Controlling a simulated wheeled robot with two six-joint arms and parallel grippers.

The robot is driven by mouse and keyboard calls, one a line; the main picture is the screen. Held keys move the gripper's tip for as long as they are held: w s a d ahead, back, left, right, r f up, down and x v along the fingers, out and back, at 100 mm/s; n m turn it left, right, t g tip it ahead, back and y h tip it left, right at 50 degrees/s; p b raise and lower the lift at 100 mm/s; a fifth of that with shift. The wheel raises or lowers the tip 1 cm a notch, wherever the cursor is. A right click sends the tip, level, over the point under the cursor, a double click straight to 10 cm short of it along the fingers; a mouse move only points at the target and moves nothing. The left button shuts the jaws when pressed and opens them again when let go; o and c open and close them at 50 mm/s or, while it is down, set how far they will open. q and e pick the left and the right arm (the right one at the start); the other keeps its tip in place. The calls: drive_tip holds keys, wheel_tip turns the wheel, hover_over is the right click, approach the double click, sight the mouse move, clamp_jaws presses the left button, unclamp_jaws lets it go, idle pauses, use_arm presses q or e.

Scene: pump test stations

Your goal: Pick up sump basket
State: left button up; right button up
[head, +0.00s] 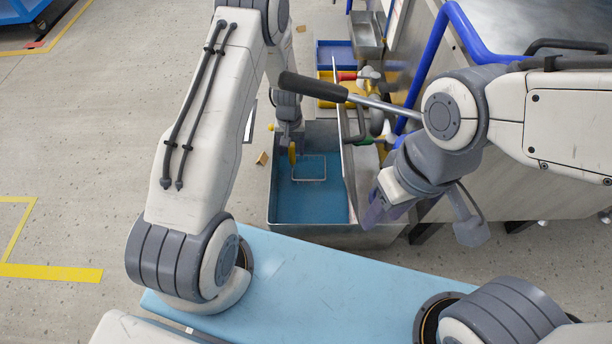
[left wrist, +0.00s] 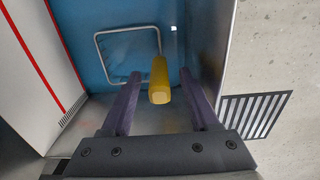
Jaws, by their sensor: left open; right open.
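The sump basket shows as a thin square wire rim (head: 324,180) in the blue-bottomed metal sump (head: 350,238), with a yellow handle (head: 292,153) rising from it. In the left wrist view, the yellow handle (left wrist: 159,82) points toward the camera, and the wire rim (left wrist: 98,50) lies beyond it. My left gripper (head: 290,142) is low over the sump. Its open fingers (left wrist: 160,76) are on either side of the handle, with gaps showing. The lower part of the basket cannot be made out. My right gripper (head: 424,215) is open and empty, right of the sump.
A black-gripped lever (head: 312,88) crosses above the sump. A thin upright panel (head: 345,150) runs along the sump's right part. Blue pipes (head: 452,22) and a metal bench stand at right. Blue and yellow bins (head: 333,50) sit behind. The floor at left is open.

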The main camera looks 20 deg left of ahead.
use_arm(q)
wheel_tip(320, 180, down, 2)
drive_tip(key=shift+f, duration=0.1)
clamp_jaws()
idle(1.4)
